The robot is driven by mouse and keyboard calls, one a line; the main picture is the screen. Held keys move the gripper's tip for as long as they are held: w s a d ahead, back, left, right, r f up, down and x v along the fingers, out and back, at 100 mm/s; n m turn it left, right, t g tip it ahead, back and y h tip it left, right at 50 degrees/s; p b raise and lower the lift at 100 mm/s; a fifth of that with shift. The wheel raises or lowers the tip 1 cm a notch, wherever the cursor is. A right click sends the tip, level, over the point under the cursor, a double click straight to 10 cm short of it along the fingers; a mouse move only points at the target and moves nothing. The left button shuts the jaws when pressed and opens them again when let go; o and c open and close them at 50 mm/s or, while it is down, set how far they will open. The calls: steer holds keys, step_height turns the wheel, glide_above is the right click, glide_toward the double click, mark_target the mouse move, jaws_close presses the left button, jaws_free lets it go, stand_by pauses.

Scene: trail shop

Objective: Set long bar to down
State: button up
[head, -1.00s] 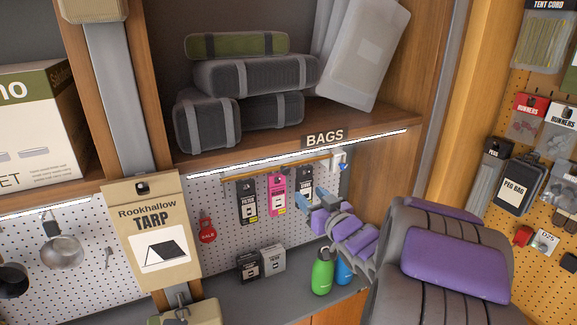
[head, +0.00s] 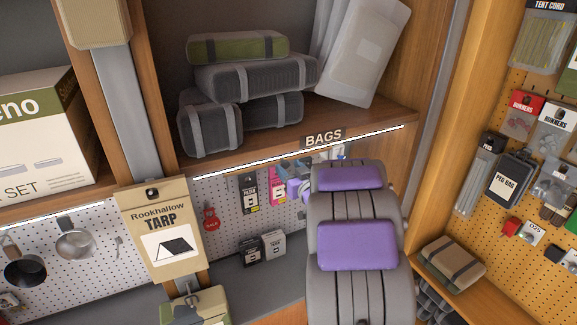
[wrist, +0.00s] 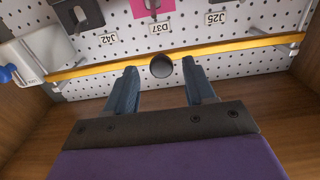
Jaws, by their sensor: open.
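The long bar (wrist: 95,67) is a yellow bar across the pegboard in the wrist view, with a round black knob (wrist: 161,67) near its middle. My gripper (wrist: 160,70) is open, its two blue-grey fingers reaching toward the bar on either side of the knob. I cannot tell whether they touch the bar. In the head view my arm hides most of the gripper, and the bar is hard to make out under the lit shelf edge.
A white box (wrist: 35,55) with a blue knob (wrist: 5,73) sits at the bar's left end in the wrist view. Hanging packs (head: 248,190) are close by. The BAGS shelf (head: 270,147) is above. Small boxes (head: 273,244) stand on the counter below.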

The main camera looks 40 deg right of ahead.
steer(key=shift+w+d, duration=0.1)
steer(key=shift+w, duration=0.45)
steer(key=shift+c, duration=0.5)
jaws_close()
